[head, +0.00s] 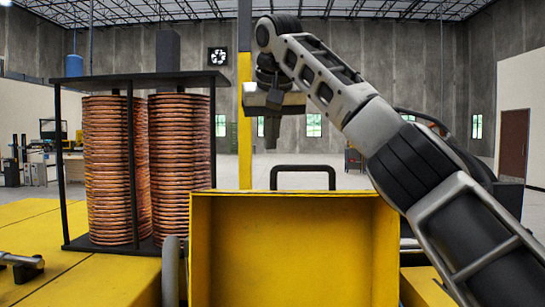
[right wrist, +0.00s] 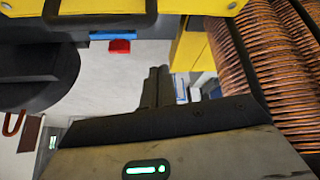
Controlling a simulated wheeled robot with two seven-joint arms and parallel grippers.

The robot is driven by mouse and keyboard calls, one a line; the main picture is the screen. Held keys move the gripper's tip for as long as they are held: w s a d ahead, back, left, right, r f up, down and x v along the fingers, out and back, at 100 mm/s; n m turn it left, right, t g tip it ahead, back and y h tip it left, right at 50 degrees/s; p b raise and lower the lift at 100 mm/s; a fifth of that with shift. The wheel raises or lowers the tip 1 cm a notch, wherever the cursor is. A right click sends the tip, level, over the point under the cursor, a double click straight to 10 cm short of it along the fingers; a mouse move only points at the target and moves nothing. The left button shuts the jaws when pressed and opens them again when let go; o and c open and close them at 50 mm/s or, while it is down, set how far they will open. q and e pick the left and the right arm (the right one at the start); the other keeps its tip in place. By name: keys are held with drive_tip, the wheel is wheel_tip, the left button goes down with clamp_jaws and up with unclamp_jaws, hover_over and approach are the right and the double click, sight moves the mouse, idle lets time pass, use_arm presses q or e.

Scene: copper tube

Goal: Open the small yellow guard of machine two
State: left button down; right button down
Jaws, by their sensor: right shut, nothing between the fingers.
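The yellow guard (head: 295,250) stands at the bottom centre of the head view, a box-like cover with a flat face and raised side edges. A black handle (head: 303,168) rises above its top edge. In the right wrist view a yellow edge (right wrist: 195,8) and a dark handle-like loop (right wrist: 100,22) show at the top. My right gripper (head: 271,140) hangs fingers down above the handle, a little to its left, apart from it. Its fingers (right wrist: 155,88) are together and empty. My left gripper is not in view.
Two stacks of copper tube coils (head: 112,170) stand in a black rack (head: 140,80) at left. A yellow post (head: 245,120) rises behind my gripper. A yellow surface (head: 90,280) lies at lower left. A red object (right wrist: 120,46) and a blue one (right wrist: 113,36) show in the wrist view.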

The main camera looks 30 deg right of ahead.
drive_tip(key=f, duration=0.3)
drive_tip(key=shift+s+f, duration=0.25)
drive_tip(key=shift+s, duration=0.15)
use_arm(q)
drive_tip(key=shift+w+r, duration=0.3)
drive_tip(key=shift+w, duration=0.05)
use_arm(e)
drive_tip(key=shift+s+a+f, duration=0.2)
drive_tip(key=shift+s, duration=0.4)
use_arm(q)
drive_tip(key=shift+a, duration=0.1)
